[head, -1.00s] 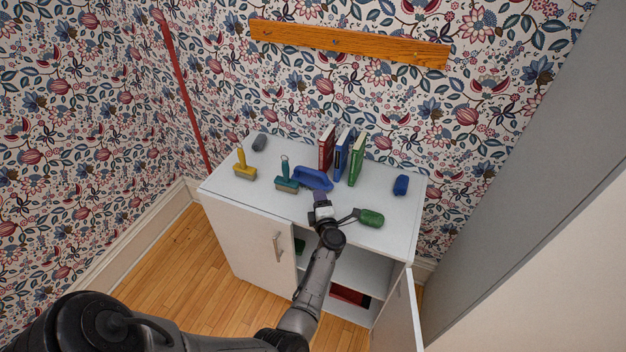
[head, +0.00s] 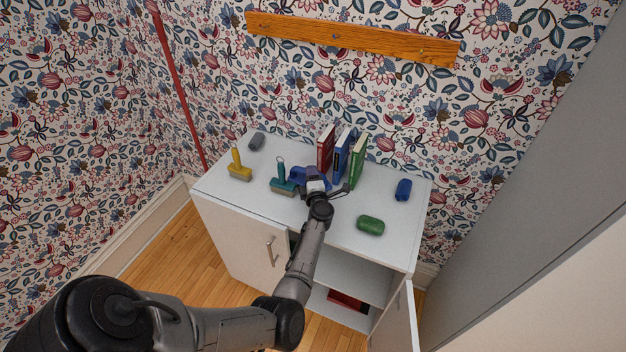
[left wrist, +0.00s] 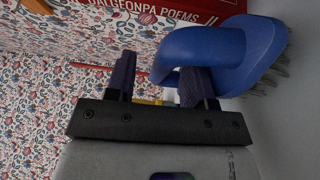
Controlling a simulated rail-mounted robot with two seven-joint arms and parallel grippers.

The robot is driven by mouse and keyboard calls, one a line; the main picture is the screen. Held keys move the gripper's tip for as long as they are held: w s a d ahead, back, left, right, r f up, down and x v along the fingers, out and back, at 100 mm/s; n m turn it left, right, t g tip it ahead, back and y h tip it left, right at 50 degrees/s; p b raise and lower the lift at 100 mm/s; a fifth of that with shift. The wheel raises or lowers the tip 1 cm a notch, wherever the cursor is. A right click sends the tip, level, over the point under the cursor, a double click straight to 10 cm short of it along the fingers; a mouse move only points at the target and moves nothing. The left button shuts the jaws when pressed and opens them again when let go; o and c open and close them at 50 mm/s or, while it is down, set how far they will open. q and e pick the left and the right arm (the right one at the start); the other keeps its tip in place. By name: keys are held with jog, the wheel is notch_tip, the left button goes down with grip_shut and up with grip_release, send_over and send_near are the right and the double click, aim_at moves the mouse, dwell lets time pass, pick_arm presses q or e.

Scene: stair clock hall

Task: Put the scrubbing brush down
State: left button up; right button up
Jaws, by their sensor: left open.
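The blue scrubbing brush (head: 298,174) is on the white cabinet top (head: 335,232), in front of the books and partly hidden by my gripper. In the left wrist view the blue brush (left wrist: 253,50) shows its curved handle and its pale bristles towards the cabinet surface. My left gripper (head: 328,186) is at the brush, its fingers spread. In the left wrist view the left gripper (left wrist: 160,78) has one finger overlapping the brush handle and the other clear of it; contact cannot be told. My right gripper is in neither view.
Red, blue and green books (head: 341,156) stand behind the brush. A teal brush (head: 283,184) is close on its left, a yellow brush (head: 240,171) farther left. A grey block (head: 257,141), green block (head: 370,225) and blue block (head: 403,189) lie around. The right cabinet door (head: 397,318) is open.

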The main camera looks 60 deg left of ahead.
pick_arm(q)
jog(key=shift+a, duration=0.1)
jog(key=shift+s+d+f, duration=0.15)
jog(key=shift+s+d, duration=0.05)
jog(key=shift+c, duration=1.1)
jog(key=c, duration=0.3)
grip_shut()
